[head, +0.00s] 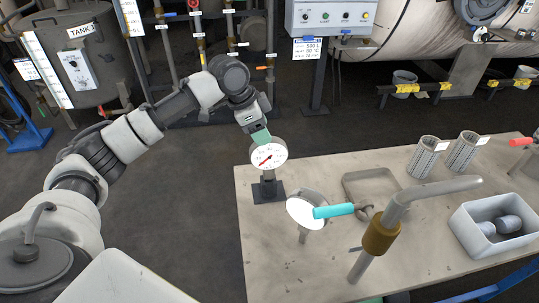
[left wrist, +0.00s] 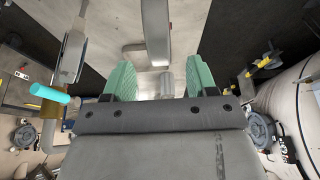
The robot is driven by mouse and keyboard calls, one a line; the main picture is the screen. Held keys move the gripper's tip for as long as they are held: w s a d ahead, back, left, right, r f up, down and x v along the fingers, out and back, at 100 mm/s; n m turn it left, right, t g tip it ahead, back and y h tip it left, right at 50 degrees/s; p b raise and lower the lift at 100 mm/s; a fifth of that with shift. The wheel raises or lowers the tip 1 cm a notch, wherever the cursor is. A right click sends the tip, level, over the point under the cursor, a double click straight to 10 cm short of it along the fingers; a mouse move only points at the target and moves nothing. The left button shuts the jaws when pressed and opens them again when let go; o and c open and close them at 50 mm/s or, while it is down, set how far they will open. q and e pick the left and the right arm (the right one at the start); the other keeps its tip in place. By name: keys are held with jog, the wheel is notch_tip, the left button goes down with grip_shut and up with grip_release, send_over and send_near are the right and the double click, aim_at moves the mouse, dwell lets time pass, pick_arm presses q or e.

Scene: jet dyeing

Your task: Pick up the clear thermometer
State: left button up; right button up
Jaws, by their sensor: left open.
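The thermometer with the clear, readable white dial and red needle (head: 268,155) stands upright in a dark square-based holder (head: 268,191) at the table's left edge. My left gripper (head: 261,137) is at the top of this dial, its green fingertips partly hidden behind it. In the left wrist view the fingers are open (left wrist: 160,66), and the thermometer's grey edge (left wrist: 155,30) shows between and beyond them. I cannot tell whether they touch it. A second round dial (head: 306,212) with a pale, blank-looking face stands nearer; it appears edge-on in the left wrist view (left wrist: 72,55). My right gripper is out of view.
Dark floor lies left of the table.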

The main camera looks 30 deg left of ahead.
aim_at(271, 147)
pick_arm(q)
jog(key=x, duration=0.2)
jog(key=shift+w+d+f, duration=0.1)
jog(key=shift+w+f, duration=0.1)
jog(key=shift+f, duration=0.1)
jog(key=p+x, duration=0.1)
jog(key=x, duration=0.2)
jog(key=shift+s+d+f, duration=0.15)
jog(key=shift+f, duration=0.1)
jog(key=shift+w+d+f, duration=0.1)
jog(key=shift+w+f, duration=0.1)
jog(key=shift+f, duration=0.2)
jog(key=c, duration=0.7)
grip_shut()
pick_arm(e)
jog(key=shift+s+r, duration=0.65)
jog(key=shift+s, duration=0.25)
